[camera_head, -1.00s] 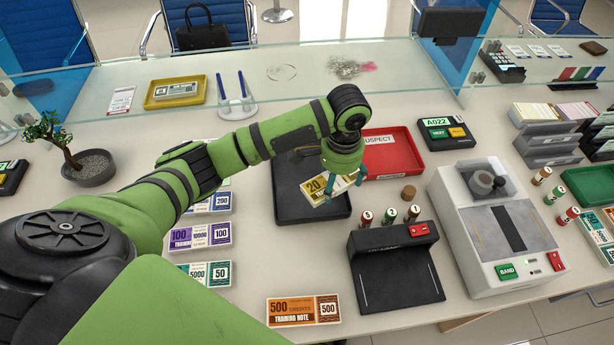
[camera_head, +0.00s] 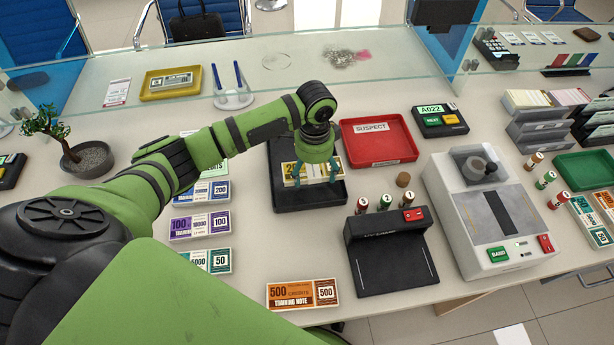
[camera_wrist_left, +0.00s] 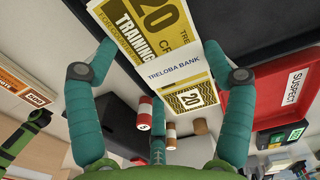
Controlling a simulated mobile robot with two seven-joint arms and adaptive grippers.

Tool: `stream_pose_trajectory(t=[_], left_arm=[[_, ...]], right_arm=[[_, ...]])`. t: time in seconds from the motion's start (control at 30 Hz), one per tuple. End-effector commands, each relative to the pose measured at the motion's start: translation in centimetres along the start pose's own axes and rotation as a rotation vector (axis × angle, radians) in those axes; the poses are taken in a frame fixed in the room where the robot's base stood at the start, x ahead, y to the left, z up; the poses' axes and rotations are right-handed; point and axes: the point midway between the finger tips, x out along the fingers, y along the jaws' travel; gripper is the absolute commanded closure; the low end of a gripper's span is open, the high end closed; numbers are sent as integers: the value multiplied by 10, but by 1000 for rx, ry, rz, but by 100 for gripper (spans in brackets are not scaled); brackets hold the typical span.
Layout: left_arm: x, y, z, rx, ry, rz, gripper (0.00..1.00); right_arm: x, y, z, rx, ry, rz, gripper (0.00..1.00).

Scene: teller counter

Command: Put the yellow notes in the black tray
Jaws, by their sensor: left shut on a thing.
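The yellow notes (camera_head: 292,173) are a banded stack marked 20, held in my left gripper (camera_head: 317,178). The black tray (camera_head: 284,199) lies under them, and the notes sit within its outline in the head view. I cannot tell whether they touch its floor. My right gripper is not seen.
The red SUSPECT tray (camera_head: 400,154) stands right of the black tray. A black device (camera_head: 395,262) and several coin rolls (camera_head: 385,203) are in front. Other note stacks (camera_head: 200,225) lie left, an orange 500 stack (camera_head: 302,294) near the front. A glass screen (camera_head: 330,75) runs behind.

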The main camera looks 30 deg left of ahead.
Motion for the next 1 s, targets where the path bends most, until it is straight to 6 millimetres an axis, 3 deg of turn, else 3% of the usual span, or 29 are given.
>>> stream_pose_trajectory(t=[0.13, 0.5, 0.87, 0.9, 0.93, 1.0], left_arm=[[8, 2, 14, 0, 0, 0, 59], [48, 3, 16, -1, 0, 0, 59], [53, 2, 15, 0, 1, -2, 59], [52, 2, 15, 0, 1, -2, 7], [52, 2, 15, 0, 1, -2, 0], [52, 2, 15, 0, 1, -2, 0]], right_arm=[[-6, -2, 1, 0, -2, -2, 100], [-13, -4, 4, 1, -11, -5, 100], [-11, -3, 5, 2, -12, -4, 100], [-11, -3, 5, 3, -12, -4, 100], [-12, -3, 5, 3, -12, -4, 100], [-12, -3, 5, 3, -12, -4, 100]])
